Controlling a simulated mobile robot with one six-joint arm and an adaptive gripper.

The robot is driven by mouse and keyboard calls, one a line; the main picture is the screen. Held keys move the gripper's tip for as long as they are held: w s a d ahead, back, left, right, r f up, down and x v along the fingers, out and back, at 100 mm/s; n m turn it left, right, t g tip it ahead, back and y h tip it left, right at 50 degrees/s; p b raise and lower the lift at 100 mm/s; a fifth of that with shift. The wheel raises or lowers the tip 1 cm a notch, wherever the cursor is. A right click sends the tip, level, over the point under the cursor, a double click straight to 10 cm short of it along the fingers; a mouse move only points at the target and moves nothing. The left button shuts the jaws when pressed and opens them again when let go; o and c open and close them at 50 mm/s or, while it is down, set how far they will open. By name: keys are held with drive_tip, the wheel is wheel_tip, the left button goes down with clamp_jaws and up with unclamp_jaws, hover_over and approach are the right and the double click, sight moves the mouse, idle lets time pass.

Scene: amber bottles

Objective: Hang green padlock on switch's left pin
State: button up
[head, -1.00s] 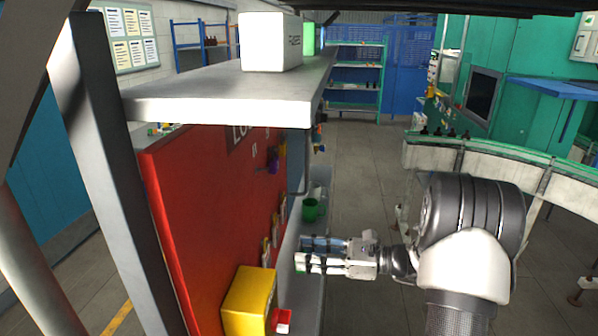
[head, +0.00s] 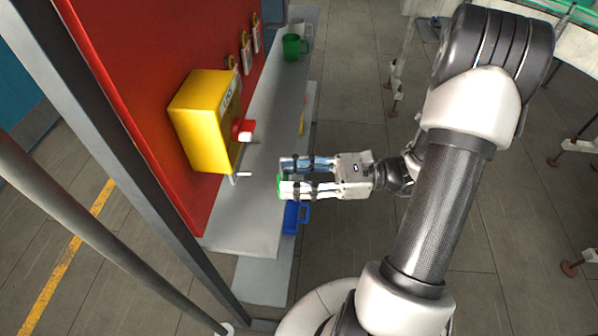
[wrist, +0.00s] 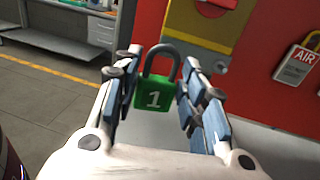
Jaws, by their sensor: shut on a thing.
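The green padlock (wrist: 153,97), marked 1, is between the fingers of my gripper (wrist: 154,92) in the wrist view, upright with its grey shackle on top. In the head view, my gripper (head: 281,176) is shut on it and only a green sliver of the padlock (head: 281,188) shows. The switch is a yellow box (head: 198,125) on the red board, with a red handle (head: 243,128) and a pale pin (head: 242,174) low on its front. My gripper is right of the switch and apart from it. The switch's lower part (wrist: 205,22) shows above the padlock in the wrist view; its left pin is not clear.
A grey shelf (head: 262,205) runs below the red board (head: 135,85). A green mug (head: 291,47) stands at its far end. A blue object (head: 291,218) is below my gripper near the shelf edge.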

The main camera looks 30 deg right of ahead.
drive_tip(key=shift+w+d+f+b+x, duration=0.15)
drive_tip(key=shift+b+x, duration=0.15)
drive_tip(key=shift+x, duration=0.85)
drive_tip(key=shift+w+f+b+x, duration=0.15)
drive_tip(key=shift+b+x, duration=0.2)
drive_tip(key=shift+x, duration=0.85)
drive_tip(key=shift+w+d+f+b+x, duration=0.15)
drive_tip(key=shift+b+x, duration=0.15)
drive_tip(key=shift+x, duration=0.85)
drive_tip(key=shift+w+a+f, duration=0.3)
drive_tip(key=shift+w+a, duration=0.1)
drive_tip(key=shift+a, duration=0.2)
drive_tip(key=o, duration=1.2)
